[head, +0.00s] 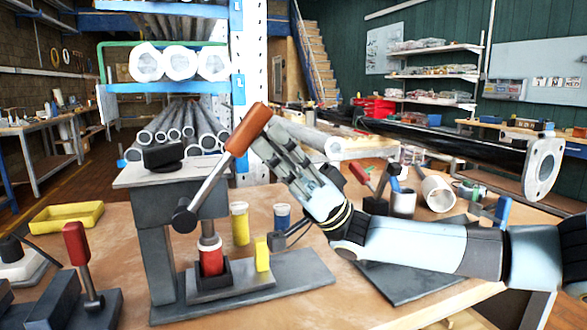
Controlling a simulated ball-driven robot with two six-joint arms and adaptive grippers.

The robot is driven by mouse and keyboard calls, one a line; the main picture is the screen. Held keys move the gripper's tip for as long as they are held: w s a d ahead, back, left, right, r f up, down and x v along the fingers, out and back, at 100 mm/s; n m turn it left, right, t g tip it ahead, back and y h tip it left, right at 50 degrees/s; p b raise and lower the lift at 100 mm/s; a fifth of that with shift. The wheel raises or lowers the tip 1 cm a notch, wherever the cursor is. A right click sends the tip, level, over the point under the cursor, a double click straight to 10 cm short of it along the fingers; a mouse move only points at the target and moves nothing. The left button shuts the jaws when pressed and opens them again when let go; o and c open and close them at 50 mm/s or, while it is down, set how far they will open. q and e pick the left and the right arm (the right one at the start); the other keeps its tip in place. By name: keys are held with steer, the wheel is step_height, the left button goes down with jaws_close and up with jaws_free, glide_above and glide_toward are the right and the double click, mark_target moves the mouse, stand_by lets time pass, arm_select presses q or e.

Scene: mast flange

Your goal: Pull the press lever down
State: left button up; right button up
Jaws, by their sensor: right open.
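The grey press (158,250) stands on the wooden table, left of centre in the head view. Its lever (208,182) slopes up and to the right from a pivot on the press's side, ending in an orange handle (247,129). A red and silver piece (210,256) stands upright under the press head. My right gripper (268,138) comes in from the right, open, with its fingertips beside the orange handle. I cannot tell whether they touch it. My left gripper is not in view.
A yellow cup (240,224) and a blue cup (282,217) stand behind the press base. A small yellow block (262,254) stands on the base. A red-handled lever tool (77,244) is at the front left, near a yellow tray (66,217). A dark plate (405,283) lies under my right arm.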

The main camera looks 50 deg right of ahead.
steer(key=v, duration=0.9)
stand_by(0.3)
